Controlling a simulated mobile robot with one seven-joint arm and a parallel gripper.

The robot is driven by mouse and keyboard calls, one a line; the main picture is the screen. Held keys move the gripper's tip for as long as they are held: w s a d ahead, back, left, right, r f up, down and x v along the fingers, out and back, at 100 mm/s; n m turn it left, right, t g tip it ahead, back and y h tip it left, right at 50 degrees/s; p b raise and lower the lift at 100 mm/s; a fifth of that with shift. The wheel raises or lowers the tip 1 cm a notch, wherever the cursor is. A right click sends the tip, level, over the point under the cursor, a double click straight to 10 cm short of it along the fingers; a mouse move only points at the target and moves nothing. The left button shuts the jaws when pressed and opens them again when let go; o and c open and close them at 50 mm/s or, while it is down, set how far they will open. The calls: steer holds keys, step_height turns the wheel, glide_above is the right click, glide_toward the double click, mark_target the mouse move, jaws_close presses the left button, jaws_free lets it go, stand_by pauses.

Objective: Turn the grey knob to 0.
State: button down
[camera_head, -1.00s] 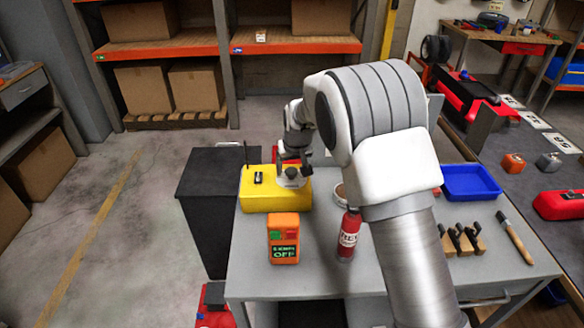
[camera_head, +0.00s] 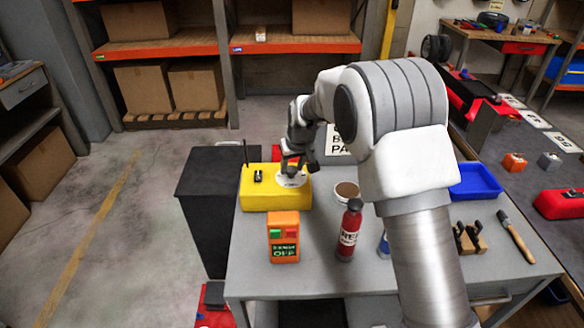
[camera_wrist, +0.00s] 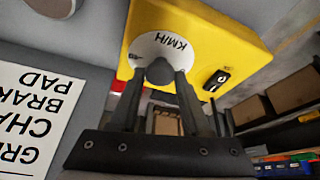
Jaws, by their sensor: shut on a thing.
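The yellow box (camera_head: 262,198) stands at the back left of the grey table and carries a white round dial (camera_head: 290,180) marked KM/H. In the wrist view the dial (camera_wrist: 150,47) sits on the yellow face (camera_wrist: 200,25), beside a black switch (camera_wrist: 216,80). The grey knob (camera_wrist: 160,71) is at the dial's middle. My gripper (camera_wrist: 161,77) is shut on the knob, one finger on each side. In the head view my gripper (camera_head: 290,168) is over the dial and hides the knob there. Most of the dial's numbers are hidden or unreadable.
An orange box (camera_head: 284,240) with red and green buttons stands in front of the yellow box. A red extinguisher-like bottle (camera_head: 350,232), a bowl (camera_head: 346,191) and a blue tray (camera_head: 474,182) are also on the table (camera_head: 325,270). A white sign (camera_head: 338,142) lies behind.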

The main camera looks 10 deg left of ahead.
steer(key=n, duration=0.1)
steer(key=n+g+y+b, duration=0.1)
steer(key=n, duration=0.1)
steer(key=shift+w+d, duration=0.2)
steer(key=n+g, duration=0.1)
steer(key=n, duration=0.3)
steer(key=shift+w+r+y, duration=0.1)
steer(key=shift+y, duration=0.3)
steer(key=n+g+p, duration=0.1)
steer(key=n, duration=0.3)
steer(key=shift+w+g, duration=0.15)
steer(key=shift+g, duration=0.25)
steer(key=shift+n+g+p, duration=0.6)
steer(key=shift+n+p, duration=0.1)
steer(key=shift+n, duration=1)
steer(key=shift+c, duration=1.9)
jaws_free()
